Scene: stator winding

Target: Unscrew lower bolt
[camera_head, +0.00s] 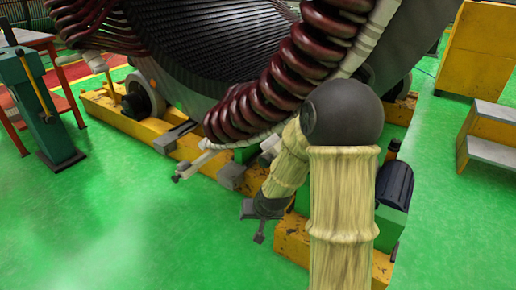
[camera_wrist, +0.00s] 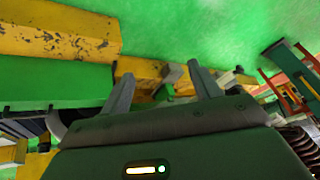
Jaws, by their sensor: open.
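My gripper (camera_head: 251,224) hangs low in the head view, beside the yellow base frame and above the green floor. In the wrist view its two grey fingers (camera_wrist: 160,72) stand apart with nothing between them. The stator (camera_head: 215,55), a large dark ring with dark red coils (camera_head: 298,70), rests above the yellow frame (camera_head: 130,118). A pale bracket-like part (camera_head: 200,162) sticks out below the coils, to the upper left of my gripper and apart from it. I cannot make out the lower bolt in either view.
A dark motor (camera_head: 394,183) sits on the frame to the right of my arm. A green post with a yellow lever (camera_head: 38,100) stands at the far left. Grey-topped steps (camera_head: 490,135) stand at the right. The green floor (camera_head: 120,220) at the front left is clear.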

